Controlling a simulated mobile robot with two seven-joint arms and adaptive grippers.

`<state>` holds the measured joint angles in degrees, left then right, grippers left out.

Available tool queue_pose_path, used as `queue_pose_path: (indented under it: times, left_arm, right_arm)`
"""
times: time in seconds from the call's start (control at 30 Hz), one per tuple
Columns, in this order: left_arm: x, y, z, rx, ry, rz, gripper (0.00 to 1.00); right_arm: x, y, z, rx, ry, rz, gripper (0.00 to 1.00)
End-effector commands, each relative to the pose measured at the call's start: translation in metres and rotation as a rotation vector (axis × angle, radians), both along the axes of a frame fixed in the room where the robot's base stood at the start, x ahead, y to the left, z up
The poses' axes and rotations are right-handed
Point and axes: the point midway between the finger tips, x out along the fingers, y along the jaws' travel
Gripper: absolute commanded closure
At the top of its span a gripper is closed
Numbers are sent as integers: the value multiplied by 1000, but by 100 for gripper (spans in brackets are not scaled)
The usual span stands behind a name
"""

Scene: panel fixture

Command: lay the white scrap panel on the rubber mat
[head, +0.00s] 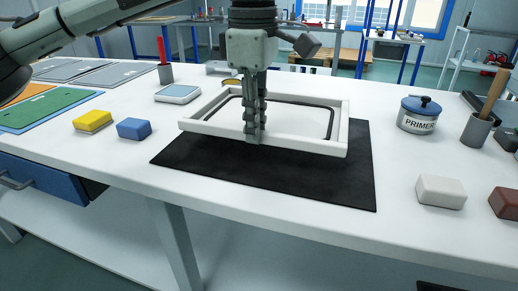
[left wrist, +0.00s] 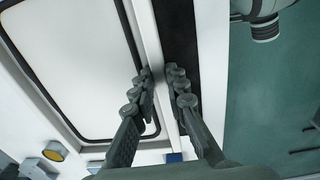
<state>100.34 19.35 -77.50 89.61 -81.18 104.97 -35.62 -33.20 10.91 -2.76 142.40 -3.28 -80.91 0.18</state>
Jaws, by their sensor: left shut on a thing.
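The white panel (head: 285,118) has a thick raised white rim and a black line inside it. My left gripper (head: 255,135) points down and is shut on the middle of its near rim. In the left wrist view the gripper's fingers (left wrist: 163,85) sit on either side of the rim, with the panel's white face (left wrist: 75,60) to the left. The black rubber mat (head: 270,182) lies flat on the table under and in front of the panel. The panel's left end reaches past the mat's left edge. I cannot tell whether the panel touches the mat. My right gripper is not in view.
A yellow block (head: 92,121) and a blue block (head: 134,129) lie left of the mat. A primer pot (head: 418,115), a grey cup (head: 475,132) and a white block (head: 441,191) stand to the right. Coloured sheets (head: 45,108) lie at the left. The table's front edge is near the mat.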

Motion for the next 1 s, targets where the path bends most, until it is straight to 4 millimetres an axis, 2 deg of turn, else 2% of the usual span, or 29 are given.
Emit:
queue_pose_path:
  times: [0.23, 0.47, 0.67, 0.7, 0.83, 1.0]
  left_arm:
    - [-8, -5, -11, -2, -2, 2, 100]
    - [-8, -5, -42, -1, -1, 2, 100]
    - [-8, -5, -45, -3, -2, 2, 100]
    - [-8, -5, -46, -1, 0, 1, 84]
    - [-8, -5, -46, -1, 0, 1, 68]
    - [-8, -5, -46, 0, 0, 1, 66]
  right_arm:
    - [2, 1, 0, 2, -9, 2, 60]
    - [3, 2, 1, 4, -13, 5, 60]
    - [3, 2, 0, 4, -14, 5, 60]
    - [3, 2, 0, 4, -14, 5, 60]
    - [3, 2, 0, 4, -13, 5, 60]
    - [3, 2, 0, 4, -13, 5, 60]
